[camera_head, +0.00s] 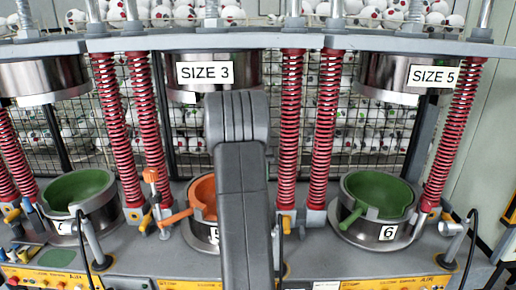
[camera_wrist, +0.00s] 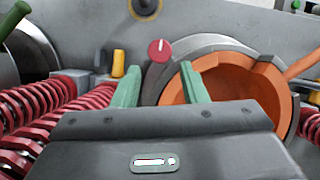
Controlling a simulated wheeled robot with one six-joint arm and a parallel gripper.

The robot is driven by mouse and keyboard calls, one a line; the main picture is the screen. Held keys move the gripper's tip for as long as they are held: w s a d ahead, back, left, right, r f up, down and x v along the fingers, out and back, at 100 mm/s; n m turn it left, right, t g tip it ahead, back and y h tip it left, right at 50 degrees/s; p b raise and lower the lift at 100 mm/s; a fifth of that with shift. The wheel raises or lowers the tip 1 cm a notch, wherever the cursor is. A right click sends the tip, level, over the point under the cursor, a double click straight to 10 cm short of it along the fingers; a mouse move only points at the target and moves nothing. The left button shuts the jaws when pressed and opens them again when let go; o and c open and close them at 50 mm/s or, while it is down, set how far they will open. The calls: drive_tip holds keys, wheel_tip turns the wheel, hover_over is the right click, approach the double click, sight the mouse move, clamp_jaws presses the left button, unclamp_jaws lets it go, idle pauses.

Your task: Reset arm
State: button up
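My arm (camera_head: 240,200) rises in front of the middle press in the head view; its gripper is hidden there.
A green mould (camera_head: 78,186) sits in the left press and another green mould (camera_head: 378,197) in the right one, marked 6. Red springs (camera_head: 291,130) flank the presses. Upper press heads (camera_head: 402,75) hang above. A wire rack of balls (camera_head: 190,130) stands behind.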

drive_tip(key=p+x, duration=0.1)
drive_tip(key=x, duration=0.5)
drive_tip(key=shift+s+f, duration=0.15)
drive_tip(key=shift+f, duration=0.05)
drive_tip(key=shift+n, duration=0.3)
